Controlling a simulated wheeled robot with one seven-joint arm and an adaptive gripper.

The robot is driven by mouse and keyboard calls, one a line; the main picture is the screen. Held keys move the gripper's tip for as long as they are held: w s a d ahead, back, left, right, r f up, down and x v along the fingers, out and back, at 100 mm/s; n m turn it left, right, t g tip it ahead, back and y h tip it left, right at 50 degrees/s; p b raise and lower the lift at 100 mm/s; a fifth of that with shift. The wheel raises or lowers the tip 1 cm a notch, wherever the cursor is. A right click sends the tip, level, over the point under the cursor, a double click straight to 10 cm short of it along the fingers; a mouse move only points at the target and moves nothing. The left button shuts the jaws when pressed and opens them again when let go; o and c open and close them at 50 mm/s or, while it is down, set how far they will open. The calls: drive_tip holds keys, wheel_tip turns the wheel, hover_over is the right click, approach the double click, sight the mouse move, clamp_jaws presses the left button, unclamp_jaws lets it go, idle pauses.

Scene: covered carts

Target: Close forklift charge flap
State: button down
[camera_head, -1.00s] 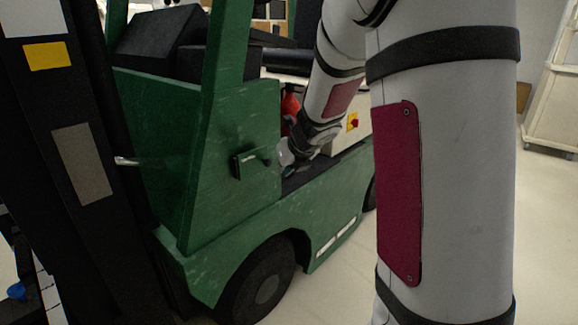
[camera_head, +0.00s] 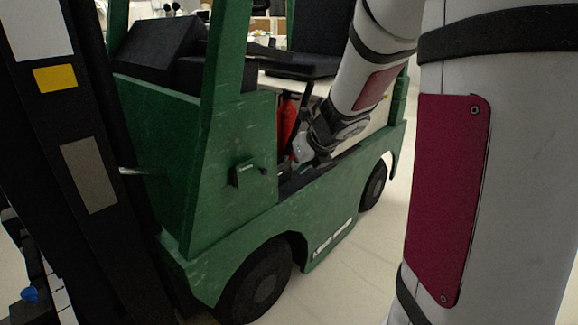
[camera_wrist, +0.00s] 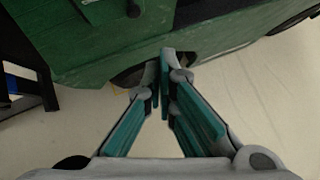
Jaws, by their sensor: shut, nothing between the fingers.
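The green forklift (camera_head: 225,220) fills the middle of the head view. A small dark green flap (camera_head: 243,174) is on its side panel and appears to stand out from it; how far it is swung cannot be told. A small dark round fitting (camera_head: 264,170) sits just right of it. In the wrist view the flap (camera_wrist: 98,11) is at the top edge, partly cut off, with the fitting (camera_wrist: 133,9) beside it. My gripper (camera_head: 299,152) is right of the flap and apart from it. Its fingertips (camera_wrist: 163,60) are together and empty.
The black mast (camera_head: 85,150) stands at the left. A red object (camera_head: 288,122) and the black seat (camera_head: 300,65) are behind my gripper. The front wheel (camera_head: 260,285) is below the flap. Bare floor (camera_head: 365,250) lies to the right.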

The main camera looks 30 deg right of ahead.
drive_tip(key=shift+s+f+n+y+p, duration=0.55)
drive_tip(key=shift+f+n+y+p, duration=0.15)
drive_tip(key=shift+f+n+p, duration=0.25)
drive_tip(key=n+y+b, duration=0.2)
approach(254, 174)
wheel_tip(254, 174, down, 6)
drive_tip(key=s+d, duration=0.1)
drive_tip(key=d, duration=0.1)
drive_tip(key=shift+w+a+r+p, duration=0.15)
drive_tip(key=shift+w+a+p, duration=0.15)
drive_tip(key=shift+w, duration=0.4)
drive_tip(key=shift+w+d+r+t+p, duration=0.15)
drive_tip(key=shift+w+p, duration=0.1)
drive_tip(key=shift+w, duration=0.25)
drive_tip(key=shift+w+d+t+p, duration=0.15)
drive_tip(key=shift+w+p, duration=0.1)
drive_tip(key=shift+w, duration=0.25)
